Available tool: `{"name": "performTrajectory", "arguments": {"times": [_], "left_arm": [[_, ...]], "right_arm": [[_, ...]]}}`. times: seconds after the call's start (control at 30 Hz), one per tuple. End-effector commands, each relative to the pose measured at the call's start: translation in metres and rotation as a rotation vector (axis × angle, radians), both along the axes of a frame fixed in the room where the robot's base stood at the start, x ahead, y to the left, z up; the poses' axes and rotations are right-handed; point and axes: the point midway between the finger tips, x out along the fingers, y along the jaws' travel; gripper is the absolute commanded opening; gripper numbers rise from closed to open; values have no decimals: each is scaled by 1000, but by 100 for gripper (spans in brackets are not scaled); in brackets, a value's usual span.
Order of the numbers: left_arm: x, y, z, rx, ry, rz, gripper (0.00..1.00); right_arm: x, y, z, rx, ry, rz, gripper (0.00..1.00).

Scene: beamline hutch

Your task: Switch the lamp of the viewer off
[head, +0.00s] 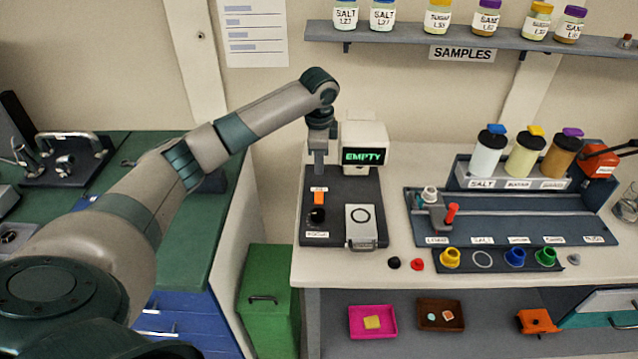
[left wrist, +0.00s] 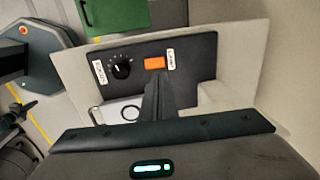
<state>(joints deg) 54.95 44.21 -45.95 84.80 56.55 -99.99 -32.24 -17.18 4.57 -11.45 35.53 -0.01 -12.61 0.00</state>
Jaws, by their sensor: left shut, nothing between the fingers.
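The viewer stands on the pale bench, with a dark base plate (head: 345,190) and a white head whose screen (head: 363,157) reads "EMPTY" in green. The orange lamp switch (head: 319,197) is on the base plate, beside a black knob (head: 316,216). In the left wrist view the switch (left wrist: 155,63) has a small white label, and the knob (left wrist: 121,68) has its own label. My left gripper (head: 319,170) is shut and empty, pointing down just behind the switch. In the left wrist view its fingertips (left wrist: 157,80) are close to the switch; I cannot tell whether they touch.
A white block with a ring mark (head: 361,226) sits at the base plate's front right. To the right are a dark rail (head: 500,215), jars in a rack (head: 525,155) and coloured cups (head: 515,257). A shelf (head: 400,33) with sample jars hangs above.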

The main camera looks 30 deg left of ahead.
Motion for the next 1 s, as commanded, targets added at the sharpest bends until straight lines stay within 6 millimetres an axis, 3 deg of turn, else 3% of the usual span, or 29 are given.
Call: {"name": "performTrajectory", "arguments": {"times": [0.3,0.5,0.7,1.0], "left_arm": [[5,4,-54,2,3,-1,0],[9,6,-79,0,1,0,0],[10,7,-91,1,0,-1,0],[11,7,-93,1,0,-1,0]], "right_arm": [[0,0,23,0,0,0,0],[0,0,35,0,0,0,0],[0,0,39,0,0,0,0],[0,0,38,0,0,0,0]]}}
